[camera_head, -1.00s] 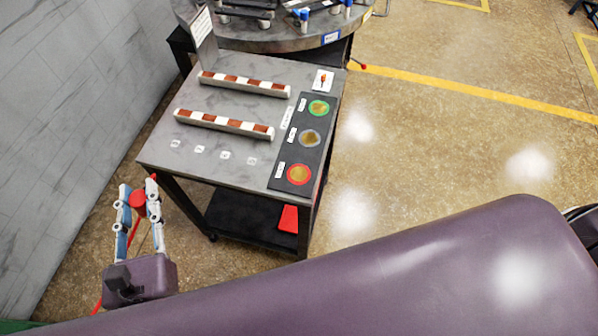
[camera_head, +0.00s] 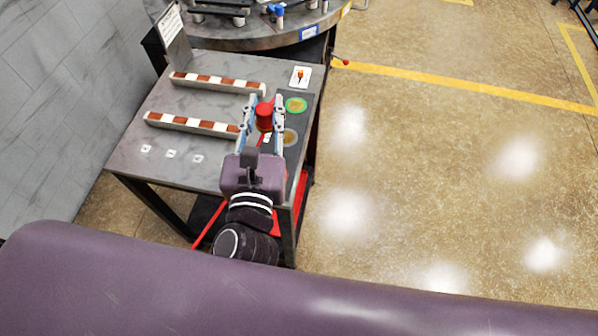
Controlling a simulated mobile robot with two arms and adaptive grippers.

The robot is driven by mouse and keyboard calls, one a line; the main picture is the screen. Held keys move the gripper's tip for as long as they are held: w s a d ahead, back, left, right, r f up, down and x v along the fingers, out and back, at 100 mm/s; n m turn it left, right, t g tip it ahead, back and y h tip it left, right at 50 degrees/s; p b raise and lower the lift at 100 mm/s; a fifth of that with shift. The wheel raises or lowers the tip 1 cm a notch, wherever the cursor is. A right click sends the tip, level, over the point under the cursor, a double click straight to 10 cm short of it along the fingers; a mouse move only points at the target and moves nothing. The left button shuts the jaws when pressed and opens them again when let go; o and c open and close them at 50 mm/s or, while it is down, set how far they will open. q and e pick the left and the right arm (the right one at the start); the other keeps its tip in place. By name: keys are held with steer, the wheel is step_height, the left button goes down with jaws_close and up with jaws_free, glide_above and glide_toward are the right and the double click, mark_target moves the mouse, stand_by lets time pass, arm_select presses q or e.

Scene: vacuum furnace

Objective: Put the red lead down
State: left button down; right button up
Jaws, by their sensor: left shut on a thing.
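My left gripper (camera_head: 264,120) is over the right part of the grey table (camera_head: 190,98), above the black strip with coloured round pads. It is shut on the red lead (camera_head: 265,110), whose red round end sits between the fingers. A red cable runs down from it past the table's front edge (camera_head: 212,222). The red-rimmed pad is hidden behind my gripper and wrist. I cannot tell whether the lead touches the table. My right gripper is not in view.
Two striped red-and-white bars (camera_head: 217,83) (camera_head: 192,123) lie on the table's left side. A picture card (camera_head: 300,77) lies at the back right. A round grey table (camera_head: 255,35) with fixtures stands behind. The floor to the right is clear.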

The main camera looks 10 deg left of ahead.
arm_select(q)
step_height(320, 180, down, 15)
steer(key=b, duration=0.6)
steer(key=shift+w+d+b, duration=0.1)
steer(key=shift+d+b, duration=0.05)
steer(key=shift+b, duration=0.2)
steer(key=shift+f+b, duration=0.8)
steer(key=shift+f, duration=1.6)
steer(key=shift+f, duration=0.2)
steer(key=c, duration=1.6)
jaws_free()
steer(key=shift+r, duration=0.15)
